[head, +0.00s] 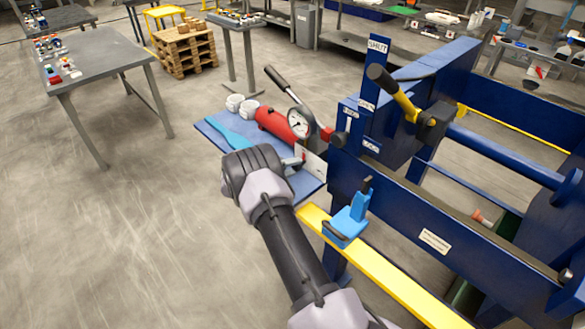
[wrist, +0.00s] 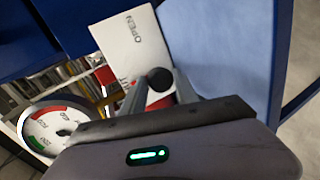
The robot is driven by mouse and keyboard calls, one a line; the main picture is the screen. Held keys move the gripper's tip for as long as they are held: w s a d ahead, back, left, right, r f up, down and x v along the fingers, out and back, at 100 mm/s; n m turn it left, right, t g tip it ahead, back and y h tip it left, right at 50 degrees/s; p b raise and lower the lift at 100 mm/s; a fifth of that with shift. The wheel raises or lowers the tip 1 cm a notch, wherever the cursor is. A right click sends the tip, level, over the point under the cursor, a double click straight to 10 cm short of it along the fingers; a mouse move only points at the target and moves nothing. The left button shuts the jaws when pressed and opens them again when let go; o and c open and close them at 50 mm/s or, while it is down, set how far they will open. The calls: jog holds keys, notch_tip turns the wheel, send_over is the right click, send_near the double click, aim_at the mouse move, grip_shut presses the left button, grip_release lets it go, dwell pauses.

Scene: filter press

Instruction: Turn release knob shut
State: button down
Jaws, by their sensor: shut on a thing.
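My gripper (wrist: 158,95) is shut at the release knob, beside the pump. The black round end of the release knob (wrist: 160,79) shows between the grey fingers in the wrist view. A white label plate (wrist: 130,48) stands right behind it, with "OPEN" at the top and the end of another word lower down, partly hidden by the knob and fingers. In the head view my gripper (head: 293,161) is mostly hidden behind my wrist, and the knob cannot be made out there. The white plate (head: 312,160) shows just to its right.
The red pump cylinder (head: 281,124) and its round gauge (head: 299,122) sit close by on a blue shelf (head: 216,122). A pump lever (head: 277,79) rises behind. The blue press frame (head: 430,215) and a yellow rail (head: 385,280) stand to the right. Open floor lies left.

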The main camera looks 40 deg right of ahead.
dwell(0.3)
jog(key=c, duration=1.2)
grip_release()
jog(key=shift+a, duration=0.1)
jog(key=p+v, duration=0.3)
jog(key=v, duration=1.4)
jog(key=shift+p, duration=0.4)
jog(key=shift+a+r, duration=0.1)
